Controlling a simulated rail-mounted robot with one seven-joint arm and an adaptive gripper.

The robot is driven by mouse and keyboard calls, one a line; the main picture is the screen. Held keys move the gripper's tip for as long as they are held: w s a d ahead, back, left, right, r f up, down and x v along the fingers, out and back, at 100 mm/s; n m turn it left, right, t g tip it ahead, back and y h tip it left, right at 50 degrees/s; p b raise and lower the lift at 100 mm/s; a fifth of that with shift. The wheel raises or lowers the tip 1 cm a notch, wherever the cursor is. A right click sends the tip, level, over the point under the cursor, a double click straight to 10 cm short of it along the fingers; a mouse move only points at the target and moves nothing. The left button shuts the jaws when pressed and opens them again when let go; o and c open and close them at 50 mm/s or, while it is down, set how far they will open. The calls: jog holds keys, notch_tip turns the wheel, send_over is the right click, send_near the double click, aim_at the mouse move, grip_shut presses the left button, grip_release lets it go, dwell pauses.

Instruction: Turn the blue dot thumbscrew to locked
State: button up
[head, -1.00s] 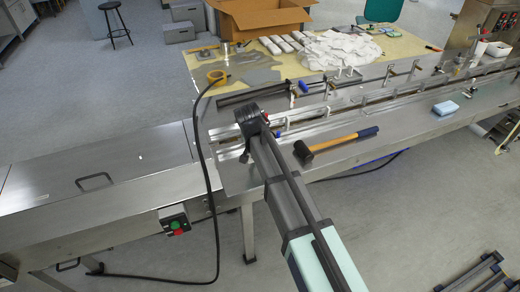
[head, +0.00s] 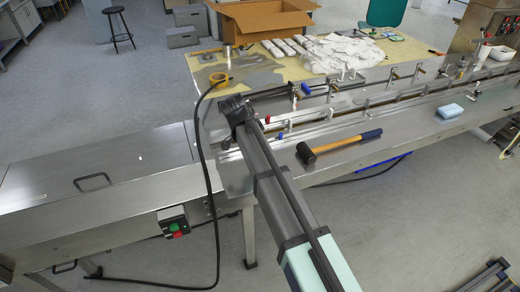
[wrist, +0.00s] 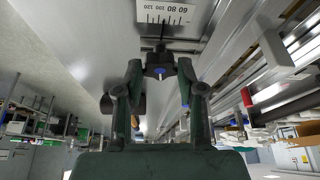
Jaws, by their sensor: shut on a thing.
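The blue dot thumbscrew (wrist: 159,61) is a small black knob with a blue spot, seen in the wrist view just below a printed scale plate (wrist: 166,13). My gripper (wrist: 159,70) has its two fingers on either side of the knob and is shut on it. In the head view my gripper (head: 236,106) is over the near left part of the machine's rail section. There, my arm hides the thumbscrew. I cannot read whether the screw is locked.
A mallet (head: 340,146) lies on the steel machine top right of my arm. A black cable (head: 203,150) hangs left of my gripper. Rails and clamps run behind. The left steel cover (head: 100,165) is clear.

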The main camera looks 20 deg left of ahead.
jog(key=shift+s+f, duration=0.1)
dwell(0.3)
jog(key=o, duration=1.1)
jog(key=shift+o, duration=0.2)
jog(key=v, duration=1.2)
